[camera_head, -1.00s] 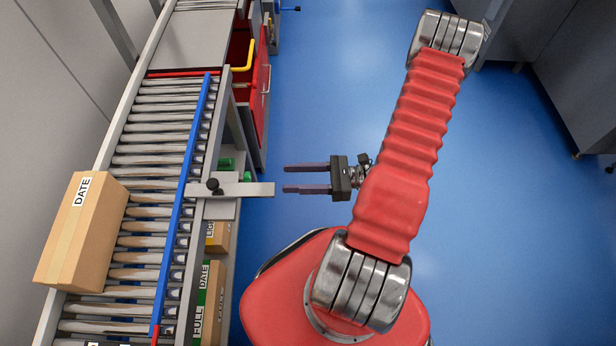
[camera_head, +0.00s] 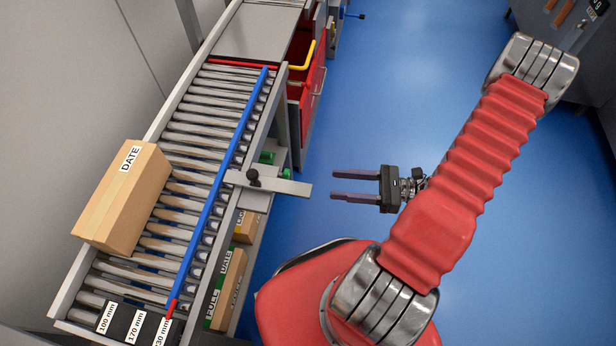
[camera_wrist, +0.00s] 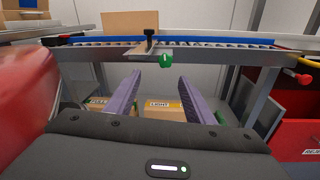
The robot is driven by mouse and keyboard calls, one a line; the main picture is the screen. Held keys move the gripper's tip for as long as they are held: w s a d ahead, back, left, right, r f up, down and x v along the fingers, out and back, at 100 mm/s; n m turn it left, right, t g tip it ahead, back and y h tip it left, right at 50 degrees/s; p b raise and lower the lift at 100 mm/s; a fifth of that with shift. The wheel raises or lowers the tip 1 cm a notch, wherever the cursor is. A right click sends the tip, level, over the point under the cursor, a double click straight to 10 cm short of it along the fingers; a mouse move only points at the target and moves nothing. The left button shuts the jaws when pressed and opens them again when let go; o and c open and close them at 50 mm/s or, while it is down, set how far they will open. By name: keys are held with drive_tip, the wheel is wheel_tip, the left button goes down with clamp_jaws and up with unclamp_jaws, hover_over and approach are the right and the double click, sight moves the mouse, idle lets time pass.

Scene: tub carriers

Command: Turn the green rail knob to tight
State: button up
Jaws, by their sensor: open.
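The green rail knob (camera_wrist: 165,60) shows in the wrist view, at the front of the conveyor just below the grey bracket (camera_wrist: 142,50). Its markings are too small to read. In the head view the bracket (camera_head: 290,187) sticks out from the conveyor's right side, under a black knob (camera_head: 253,177); I cannot make out the green knob there with certainty. The blue guide rail (camera_head: 220,185) runs along the rollers. My gripper (camera_head: 334,185) is open and empty, its fingers pointing at the bracket's end with a gap between. In the wrist view the fingertips (camera_wrist: 160,75) lie just below the knob.
A cardboard box (camera_head: 122,200) sits on the rollers at left. Labels in millimetres (camera_head: 135,325) are at the conveyor's near end. More boxes (camera_head: 230,285) lie on the shelf below. Blue floor to the right is clear.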

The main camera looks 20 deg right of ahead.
drive_tip(key=a+r+n+g+h, duration=0.1)
drive_tip(key=a+r+n+h, duration=0.3)
drive_tip(key=r+n, duration=0.4)
drive_tip(key=s+a+r+n+g+h, duration=0.1)
drive_tip(key=a+r+n+h, duration=0.3)
drive_tip(key=r+n, duration=0.5)
drive_tip(key=s+a+r+n+g+h, duration=0.1)
drive_tip(key=a+r+n+h, duration=0.3)
drive_tip(key=r+n, duration=0.5)
wheel_tip(320, 180, up, 4)
drive_tip(key=h, duration=0.2)
drive_tip(key=shift+s+f+g+h, duration=0.2)
drive_tip(key=shift+g+h, duration=0.1)
drive_tip(key=shift+h, duration=0.1)
drive_tip(key=shift+c, duration=0.2)
